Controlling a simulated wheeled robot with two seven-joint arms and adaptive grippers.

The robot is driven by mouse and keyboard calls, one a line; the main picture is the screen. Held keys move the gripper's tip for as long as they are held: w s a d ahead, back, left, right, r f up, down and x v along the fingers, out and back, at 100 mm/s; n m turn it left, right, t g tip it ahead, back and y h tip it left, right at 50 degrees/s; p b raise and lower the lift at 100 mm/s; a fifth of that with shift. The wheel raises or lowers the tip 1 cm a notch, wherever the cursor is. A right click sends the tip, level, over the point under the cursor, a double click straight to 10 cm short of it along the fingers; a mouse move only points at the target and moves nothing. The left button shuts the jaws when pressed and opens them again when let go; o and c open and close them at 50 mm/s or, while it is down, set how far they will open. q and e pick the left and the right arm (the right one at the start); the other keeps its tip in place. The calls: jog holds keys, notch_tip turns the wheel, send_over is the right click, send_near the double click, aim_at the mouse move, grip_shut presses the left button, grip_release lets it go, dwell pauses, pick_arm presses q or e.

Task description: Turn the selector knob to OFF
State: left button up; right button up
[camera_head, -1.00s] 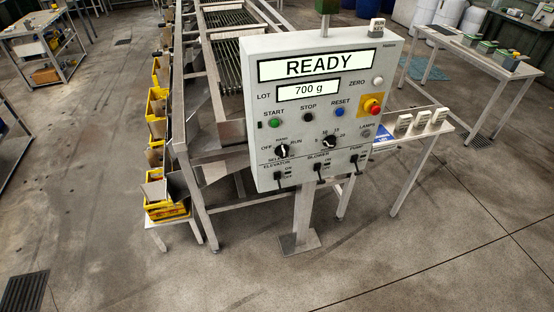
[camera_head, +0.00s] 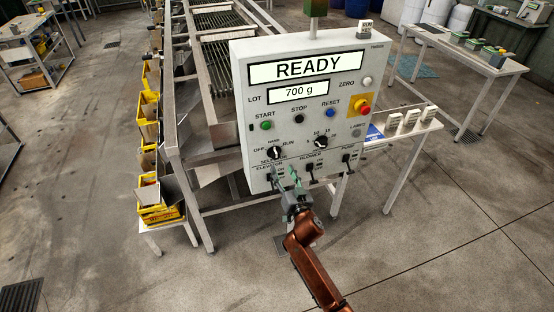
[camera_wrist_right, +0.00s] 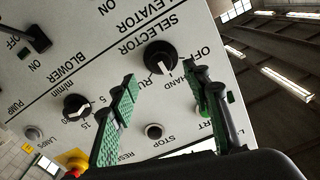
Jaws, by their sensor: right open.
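The selector knob (camera_head: 275,152) is a black round knob at the lower left of the white control panel (camera_head: 240,100). Around it are the words OFF, HAND and RUN. In the right wrist view the knob (camera_wrist_right: 161,57) has a white mark that seems to point near HAND, not at OFF. My right gripper (camera_head: 287,173) is open and empty, in front of the panel's lower edge, below and slightly right of the knob. In the right wrist view its two green-padded fingers (camera_wrist_right: 160,78) are apart, with the knob beyond their tips. My left gripper is out of view.
Small lever switches (camera_head: 310,170) line the panel's bottom edge. A red emergency button (camera_head: 364,110) is at the right. The sizer frame and yellow bins (camera_head: 160,213) stand to the left.

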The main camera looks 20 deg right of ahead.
aim_at(277, 157)
jog(key=w+b, duration=0.1)
jog(key=w, duration=0.6)
jog(key=shift+w+a, duration=0.15)
jog(key=shift+w, duration=0.15)
jog(key=shift+c, duration=0.3)
jog(key=c, duration=1.1)
jog(key=shift+n, duration=0.3)
jog(key=n, duration=0.5)
jog(key=shift+p, duration=0.35)
jog(key=n, duration=0.6)
jog(key=shift+n, duration=0.3)
